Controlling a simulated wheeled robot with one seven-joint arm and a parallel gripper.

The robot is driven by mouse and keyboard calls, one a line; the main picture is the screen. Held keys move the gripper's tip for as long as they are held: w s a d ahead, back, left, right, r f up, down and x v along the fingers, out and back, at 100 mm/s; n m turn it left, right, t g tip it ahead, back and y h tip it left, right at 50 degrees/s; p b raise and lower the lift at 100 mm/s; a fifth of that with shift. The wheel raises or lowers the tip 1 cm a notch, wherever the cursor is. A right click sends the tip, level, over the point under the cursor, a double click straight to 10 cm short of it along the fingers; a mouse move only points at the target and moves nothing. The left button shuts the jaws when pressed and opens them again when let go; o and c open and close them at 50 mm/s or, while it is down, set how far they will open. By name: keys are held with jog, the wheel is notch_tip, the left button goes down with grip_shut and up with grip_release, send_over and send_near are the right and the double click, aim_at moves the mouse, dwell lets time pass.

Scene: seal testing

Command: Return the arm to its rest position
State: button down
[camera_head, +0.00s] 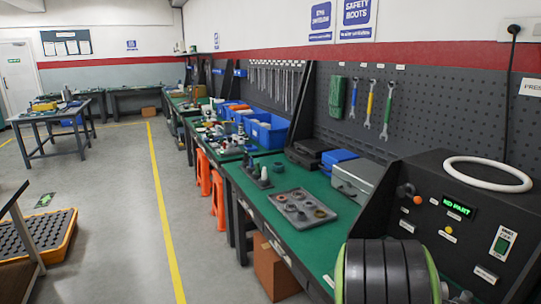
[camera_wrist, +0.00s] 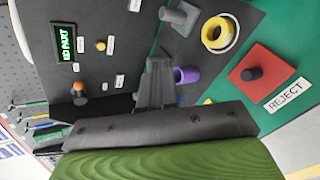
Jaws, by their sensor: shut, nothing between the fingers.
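My gripper (camera_wrist: 158,68) shows in the wrist view with its grey fingers together and nothing held between them. It hangs over the dark base of the test station, beside a purple cylinder (camera_wrist: 190,75); whether it touches anything I cannot tell. In the head view a black banded link of my arm (camera_head: 385,275) fills the bottom right, in front of the station, and the fingers are hidden. The station's black control panel (camera_head: 410,210) has a green display reading "NO PART", which also shows in the wrist view (camera_wrist: 66,43).
In the wrist view a yellow ring (camera_wrist: 232,24), a grey part (camera_wrist: 181,17) and a red REJECT pad (camera_wrist: 281,68) with a dark knob lie nearby. In the head view a grey tray (camera_head: 285,217), a grey case (camera_head: 352,184) and a white ring (camera_head: 487,161) are near.

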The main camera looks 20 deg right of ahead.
jog(key=a+r+m+t+y+p, duration=0.2)
jog(key=a+r+m+y, duration=0.15)
jog(key=a, duration=0.65)
jog(key=a+r+m+t+y+p, duration=0.15)
jog(key=a+r+y, duration=0.3)
jog(key=a, duration=0.55)
jog(key=s+a+r+m+y+p, duration=0.1)
jog(key=s+a+r+p, duration=0.1)
jog(key=s+a, duration=0.3)
jog(key=s+a+r+m+y+p, duration=0.1)
jog(key=s+a+r, duration=0.3)
jog(key=a, duration=0.6)
jog(key=shift+s+a+r+m+y+p, duration=0.3)
jog(key=shift+s+m+y, duration=0.35)
jog(key=shift+s, duration=0.5)
jog(key=shift+g, duration=0.25)
